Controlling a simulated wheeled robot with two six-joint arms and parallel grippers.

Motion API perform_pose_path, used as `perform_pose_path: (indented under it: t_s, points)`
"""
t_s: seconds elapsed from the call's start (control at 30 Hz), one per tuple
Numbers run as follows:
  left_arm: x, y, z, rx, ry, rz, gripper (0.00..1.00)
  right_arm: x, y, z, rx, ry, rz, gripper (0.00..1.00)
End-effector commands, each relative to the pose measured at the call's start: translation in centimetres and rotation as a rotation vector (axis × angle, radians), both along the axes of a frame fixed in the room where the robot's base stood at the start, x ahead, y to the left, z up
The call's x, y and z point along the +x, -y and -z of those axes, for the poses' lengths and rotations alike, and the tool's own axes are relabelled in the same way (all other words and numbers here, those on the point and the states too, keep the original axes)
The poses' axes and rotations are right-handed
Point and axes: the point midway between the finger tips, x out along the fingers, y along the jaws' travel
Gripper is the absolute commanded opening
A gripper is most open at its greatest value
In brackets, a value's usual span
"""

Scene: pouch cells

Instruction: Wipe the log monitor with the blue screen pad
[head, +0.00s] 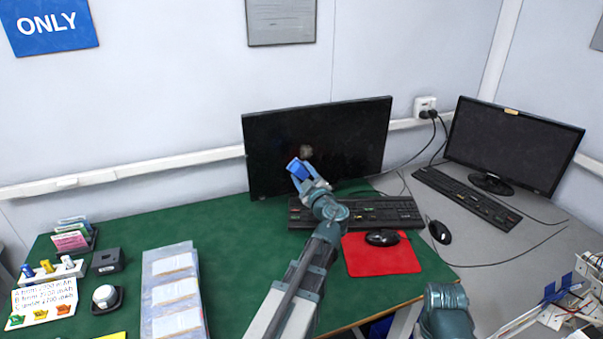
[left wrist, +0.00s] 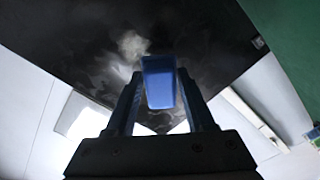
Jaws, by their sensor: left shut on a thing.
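My left gripper (head: 302,174) is shut on the blue screen pad (head: 294,165), in front of the black monitor (head: 350,135) at the back of the green bench. The left wrist view shows the pad (left wrist: 158,82) between the two fingers, with the dark screen (left wrist: 70,35) behind it. A greyish smudge (head: 306,152) lies on the screen just above and right of the pad, and it also shows in the wrist view (left wrist: 132,45). I cannot tell whether the pad touches the screen. My right gripper is not in view; only part of that arm shows at the bottom.
A keyboard (head: 395,212) lies below the monitor, and a red mat (head: 375,262) with a black mouse (head: 382,238) is beside my left arm. A second dark monitor (head: 515,145) stands on the grey desk at right. Trays and a sleeve sheet (head: 148,290) occupy the left bench.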

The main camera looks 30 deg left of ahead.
Motion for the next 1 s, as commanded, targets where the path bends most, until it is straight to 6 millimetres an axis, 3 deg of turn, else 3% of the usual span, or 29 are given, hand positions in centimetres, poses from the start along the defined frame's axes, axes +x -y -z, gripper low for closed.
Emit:
perform_pose_path:
  t_s: [0.5, 1.0]
  points:
    - [-2.0, 2.3, 0.0, 0.001, 0.000, 0.001, 0.09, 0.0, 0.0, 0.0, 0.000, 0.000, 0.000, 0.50]
    - [-1.9, 2.2, 0.0, 0.000, 0.000, 0.000, 0.09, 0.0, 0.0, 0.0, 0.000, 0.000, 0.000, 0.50]
